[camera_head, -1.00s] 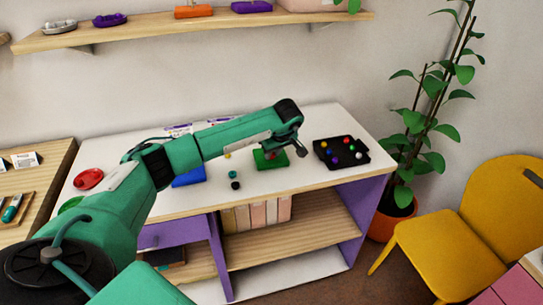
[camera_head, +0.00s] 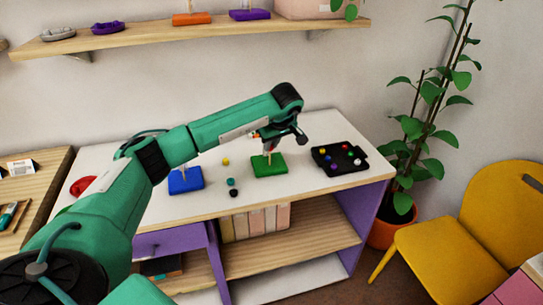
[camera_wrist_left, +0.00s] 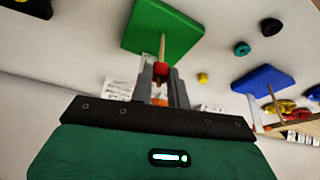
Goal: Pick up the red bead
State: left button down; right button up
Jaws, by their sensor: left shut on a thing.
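My left gripper (camera_head: 270,146) is shut on a red bead (camera_wrist_left: 160,69), which sits between its fingertips in the left wrist view. The gripper hangs over the green board (camera_head: 268,166), whose wooden peg (camera_head: 269,158) points up toward the bead. The green board also shows in the wrist view (camera_wrist_left: 150,25), with its peg reaching close to the bead. I cannot tell whether the bead touches the peg. Another red bead (camera_head: 350,147) lies in the black tray (camera_head: 330,164). My right gripper is not in view.
A blue board (camera_head: 186,181) with a peg stands left of the green one. Yellow (camera_head: 226,161), teal (camera_head: 231,181) and black (camera_head: 234,193) beads lie loose between them. A red dish (camera_head: 82,187) is at the left. A shelf (camera_head: 200,35) hangs above.

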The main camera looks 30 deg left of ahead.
pick_arm(q)
notch_tip(320, 180, up, 14)
jog(key=b, duration=0.1)
jog(key=shift+f, duration=0.15)
dwell(0.3)
